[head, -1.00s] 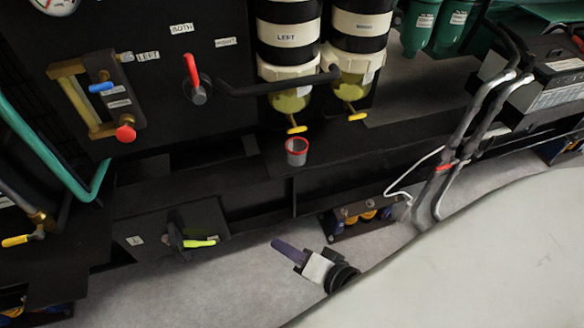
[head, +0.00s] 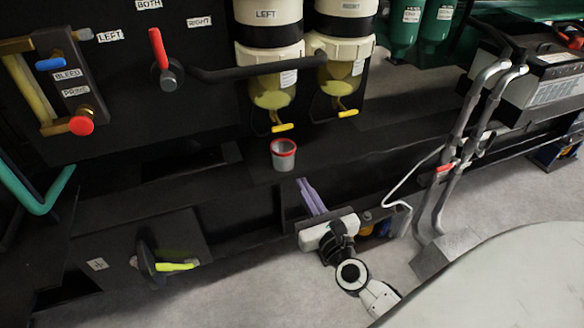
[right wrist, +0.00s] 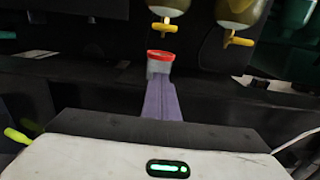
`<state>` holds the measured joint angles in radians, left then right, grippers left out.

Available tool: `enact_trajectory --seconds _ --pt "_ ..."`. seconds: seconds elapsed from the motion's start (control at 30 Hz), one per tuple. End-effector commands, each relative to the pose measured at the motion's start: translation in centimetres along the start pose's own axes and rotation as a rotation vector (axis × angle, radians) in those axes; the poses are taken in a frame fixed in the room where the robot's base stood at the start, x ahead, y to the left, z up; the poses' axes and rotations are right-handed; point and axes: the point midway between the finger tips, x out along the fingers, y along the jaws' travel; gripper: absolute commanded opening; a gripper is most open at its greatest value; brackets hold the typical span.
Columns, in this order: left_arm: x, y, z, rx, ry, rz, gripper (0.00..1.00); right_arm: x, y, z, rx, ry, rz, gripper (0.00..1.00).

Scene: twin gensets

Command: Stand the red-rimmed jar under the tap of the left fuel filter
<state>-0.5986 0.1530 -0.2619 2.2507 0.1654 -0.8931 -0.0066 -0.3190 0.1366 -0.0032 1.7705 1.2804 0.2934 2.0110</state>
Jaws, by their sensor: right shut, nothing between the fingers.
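The red-rimmed jar (head: 283,156), a small grey see-through cup, stands upright on the black ledge below the left fuel filter (head: 268,60). The filter's yellow tap (head: 283,127) is above the jar and slightly behind it. My right gripper (head: 304,186) has purple fingers, shut and empty, just below and in front of the jar. In the right wrist view the fingers (right wrist: 161,98) point toward the jar (right wrist: 160,62) and overlap its lower part; I cannot tell whether they touch it. The left filter's tap (right wrist: 166,12) shows above it there. My left gripper is not in view.
A second filter (head: 342,55) with its own yellow tap (head: 347,113) stands to the right. A black bar handle (head: 240,72) crosses in front of the filters. Grey pipes (head: 465,130) rise at the right. The ledge right of the jar is clear.

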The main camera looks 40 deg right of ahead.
Motion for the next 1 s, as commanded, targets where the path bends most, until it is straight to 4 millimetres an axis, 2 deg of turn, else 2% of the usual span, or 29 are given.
enact_trajectory --seconds 0.03,0.2,0.4,0.6,0.9,1.0 --pt "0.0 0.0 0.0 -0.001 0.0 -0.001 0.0 1.3 0.0 0.1 0.0 -0.003 -0.001 0.0" --pt "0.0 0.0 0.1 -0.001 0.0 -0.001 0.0 4.7 0.0 0.1 0.0 -0.002 0.0 0.0" --pt "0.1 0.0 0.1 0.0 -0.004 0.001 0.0 7.3 0.1 -0.1 -0.003 0.0 0.002 0.0" --pt "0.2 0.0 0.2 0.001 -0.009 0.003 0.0 8.2 0.1 -0.1 -0.004 0.001 0.002 0.0" --pt "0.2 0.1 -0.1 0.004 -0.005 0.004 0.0 8.3 0.0 -0.1 -0.004 0.001 0.001 0.0" --pt "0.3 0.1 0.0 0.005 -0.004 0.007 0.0 8.8 -1.1 -0.1 -0.006 0.0 -0.015 0.0"
